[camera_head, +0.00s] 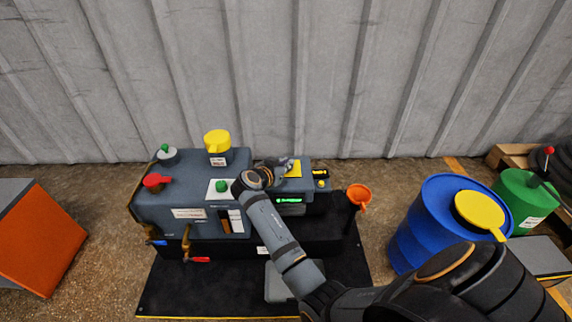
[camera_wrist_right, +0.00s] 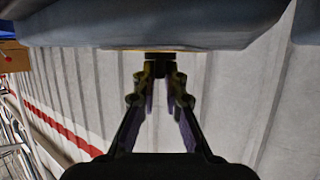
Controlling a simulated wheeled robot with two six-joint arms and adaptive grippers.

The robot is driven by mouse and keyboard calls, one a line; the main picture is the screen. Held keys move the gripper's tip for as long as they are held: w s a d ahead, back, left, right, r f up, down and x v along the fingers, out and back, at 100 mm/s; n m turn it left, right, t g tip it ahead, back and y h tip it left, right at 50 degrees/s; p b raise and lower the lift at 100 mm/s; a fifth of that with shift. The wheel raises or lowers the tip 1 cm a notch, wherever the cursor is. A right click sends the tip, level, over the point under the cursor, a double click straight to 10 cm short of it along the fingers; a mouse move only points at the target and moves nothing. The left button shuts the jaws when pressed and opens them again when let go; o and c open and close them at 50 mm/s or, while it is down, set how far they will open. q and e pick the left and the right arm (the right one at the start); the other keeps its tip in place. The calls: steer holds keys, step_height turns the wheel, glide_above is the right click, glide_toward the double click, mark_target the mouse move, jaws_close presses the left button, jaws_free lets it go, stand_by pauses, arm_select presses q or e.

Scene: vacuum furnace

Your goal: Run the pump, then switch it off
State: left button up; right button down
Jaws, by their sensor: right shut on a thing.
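The grey pump unit (camera_head: 180,212) stands on a black mat against the wall. A yellow plate (camera_head: 293,168) is on top of its right part, above a lit green display (camera_head: 289,200). My right gripper (camera_head: 284,171) is at this plate, partly hidden by its own arm. In the right wrist view the gripper (camera_wrist_right: 160,76) has its fingertips shut on a small black switch (camera_wrist_right: 160,57) beside a yellow edge. The switch's position cannot be read. My left gripper is not in view.
The pump carries a yellow cap (camera_head: 217,141), a red knob (camera_head: 157,181) and a green button (camera_head: 221,186). An orange funnel (camera_head: 359,195) is at its right end. A blue drum (camera_head: 433,225) and a green canister (camera_head: 524,199) stand right, an orange block (camera_head: 40,235) left.

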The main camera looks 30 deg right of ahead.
steer(key=c, duration=1.4)
jaws_free()
step_height(320, 180, up, 10)
